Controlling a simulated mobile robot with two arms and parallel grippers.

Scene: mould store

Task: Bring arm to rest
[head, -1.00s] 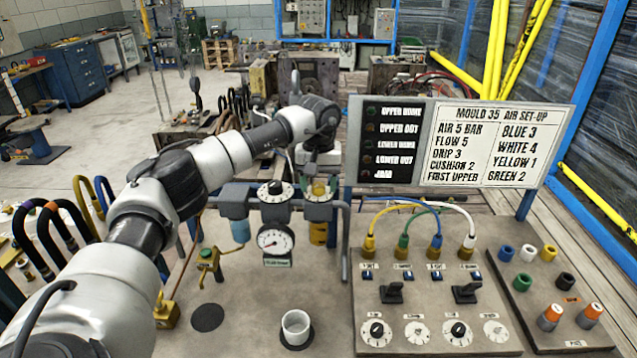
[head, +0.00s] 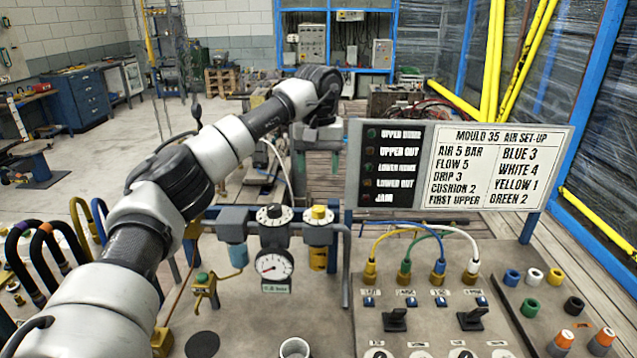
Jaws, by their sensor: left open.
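My left arm (head: 225,145) reaches in from the lower left, over the bench and towards the back. Its wrist (head: 318,92) bends down behind the air unit, left of the set-up sign. My left gripper (head: 318,140) hangs there, open, pointing down, and small in the picture. It appears apart from the yellow knob (head: 319,212) below it. I see nothing held in it, though its fingertips are hard to make out. My right gripper is not in view.
The sign (head: 458,168) stands close right of the gripper. In front are the gauge (head: 274,265), the black-and-white dial (head: 273,214), the hosed valve panel (head: 420,315) and a white cup (head: 294,348). Bent hoses (head: 45,250) stand left of my arm.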

